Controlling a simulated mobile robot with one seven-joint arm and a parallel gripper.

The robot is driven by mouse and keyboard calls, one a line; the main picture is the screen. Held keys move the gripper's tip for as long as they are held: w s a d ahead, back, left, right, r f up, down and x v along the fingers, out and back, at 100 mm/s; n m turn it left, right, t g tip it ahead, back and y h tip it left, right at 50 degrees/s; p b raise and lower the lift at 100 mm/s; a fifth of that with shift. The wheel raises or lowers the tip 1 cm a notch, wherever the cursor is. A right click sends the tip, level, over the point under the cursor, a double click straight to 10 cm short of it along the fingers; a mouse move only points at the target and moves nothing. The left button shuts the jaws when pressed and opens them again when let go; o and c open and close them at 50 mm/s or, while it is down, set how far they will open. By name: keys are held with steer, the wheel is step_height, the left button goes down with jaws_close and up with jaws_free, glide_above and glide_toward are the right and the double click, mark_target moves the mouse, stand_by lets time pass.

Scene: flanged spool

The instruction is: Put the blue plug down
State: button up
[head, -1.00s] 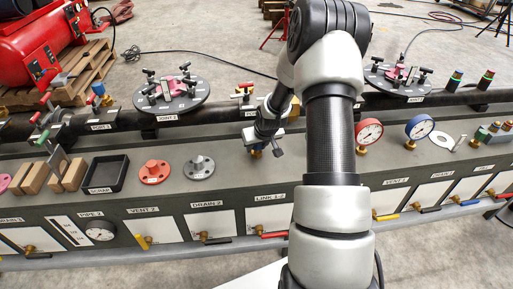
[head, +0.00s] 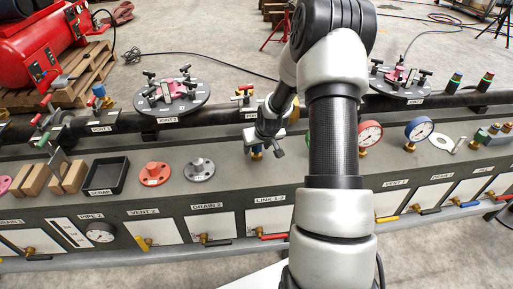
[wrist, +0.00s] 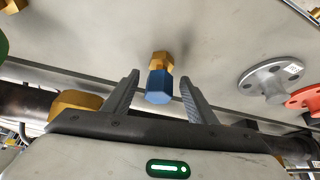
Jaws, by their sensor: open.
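The blue plug (wrist: 158,88) is a hexagonal piece on a brass fitting (wrist: 160,62) that stands on the grey bench top in the wrist view. My gripper (wrist: 160,77) is open, with one finger on each side of the plug and a visible gap at both sides. In the head view my gripper (head: 263,146) is low over the bench, left of my forearm. A little of the brass fitting (head: 255,156) shows under it there, and the plug is mostly hidden by the fingers.
A grey flange (head: 197,169), a red flange (head: 153,174) and a black tray (head: 106,175) lie to the left on the bench. A black pipe (head: 220,115) runs behind. Red (head: 369,134) and blue (head: 418,128) gauges stand at the right. Bench between grey flange and gripper is bare.

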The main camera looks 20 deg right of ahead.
steer(key=p+v, duration=0.1)
steer(key=v, duration=0.9)
steer(key=shift+r+p, duration=0.25)
steer(key=shift+p, duration=0.15)
